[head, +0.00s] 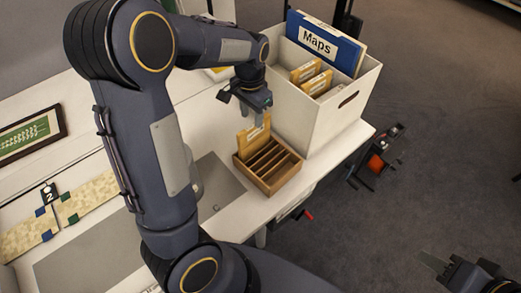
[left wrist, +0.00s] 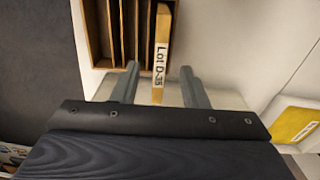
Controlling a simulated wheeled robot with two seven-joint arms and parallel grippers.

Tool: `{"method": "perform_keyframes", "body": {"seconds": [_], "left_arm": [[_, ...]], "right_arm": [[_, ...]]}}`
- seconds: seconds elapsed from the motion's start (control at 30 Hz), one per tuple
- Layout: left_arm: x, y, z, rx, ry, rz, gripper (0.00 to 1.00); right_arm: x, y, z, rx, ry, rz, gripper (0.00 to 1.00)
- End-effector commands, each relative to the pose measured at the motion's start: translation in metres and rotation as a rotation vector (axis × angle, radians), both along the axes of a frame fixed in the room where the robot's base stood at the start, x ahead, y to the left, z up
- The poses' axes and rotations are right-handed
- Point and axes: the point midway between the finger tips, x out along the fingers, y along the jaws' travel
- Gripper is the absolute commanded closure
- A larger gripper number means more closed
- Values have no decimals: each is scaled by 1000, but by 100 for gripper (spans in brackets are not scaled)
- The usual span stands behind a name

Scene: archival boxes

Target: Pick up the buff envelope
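The buff envelope (head: 252,143) stands upright in the end slot of a small wooden rack (head: 270,184) on the white table. In the left wrist view the envelope (left wrist: 161,45) shows edge-on with a label reading "Lot D-35". My left gripper (head: 259,114) is above the rack at the envelope's top. In the left wrist view its two fingers (left wrist: 160,85) are apart, one on each side of the envelope, with gaps visible. My right gripper (head: 432,262) is at the bottom right, away from the table; its opening is unclear.
A white box (head: 318,115) behind the rack holds a blue "Maps" folder (head: 322,42) and several buff envelopes (head: 306,72). The other rack slots look empty. A grey mat (head: 215,180) lies left of the rack. A framed picture (head: 30,135) is at far left.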

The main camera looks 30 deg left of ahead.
Motion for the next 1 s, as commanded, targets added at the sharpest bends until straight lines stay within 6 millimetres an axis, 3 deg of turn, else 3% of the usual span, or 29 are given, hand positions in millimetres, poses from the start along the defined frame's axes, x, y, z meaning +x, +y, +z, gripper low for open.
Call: {"method": "perform_keyframes", "body": {"seconds": [0.5, 0.83, 1.0], "left_arm": [[3, -1, -66, 2, 6, 1, 60], [3, -1, -75, 1, 1, 2, 60], [3, -1, -75, 1, 1, 1, 81]], "right_arm": [[0, 0, 7, 0, 0, 0, 60], [0, 0, 7, 0, 0, 0, 60], [0, 0, 7, 0, 0, 0, 60]]}}
